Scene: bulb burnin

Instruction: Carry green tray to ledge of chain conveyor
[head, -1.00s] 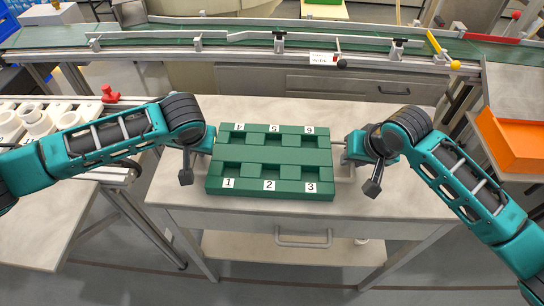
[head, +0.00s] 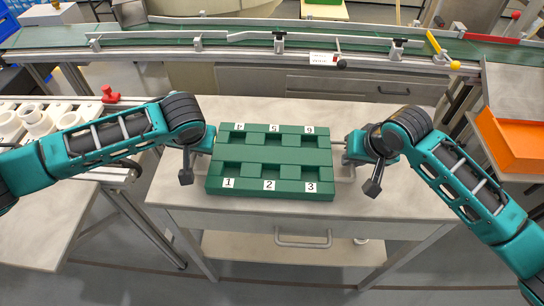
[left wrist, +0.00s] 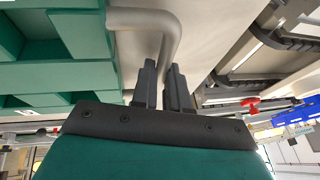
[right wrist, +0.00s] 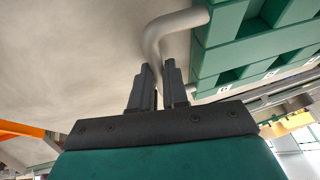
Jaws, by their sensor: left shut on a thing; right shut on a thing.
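The green tray (head: 270,155) is in the middle of the head view, at the cart top, with numbered pockets 1 to 6 that look empty. It has a grey bar handle at each side. My left gripper (left wrist: 163,85) is shut on the left handle (left wrist: 160,22). My right gripper (right wrist: 159,83) is shut on the right handle (right wrist: 165,30). In the head view my right gripper (head: 350,160) is at the tray's right side. Whether the tray touches the cart top cannot be told. The chain conveyor (head: 180,38) runs across the back with a green belt and metal rails.
The pale cart top (head: 410,205) is clear around the tray. A drawer front (head: 350,88) lies beyond it, below the conveyor. An orange bin (head: 510,140) stands at the right. A rack with white cups (head: 38,122) and a red knob (head: 109,94) are at the left.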

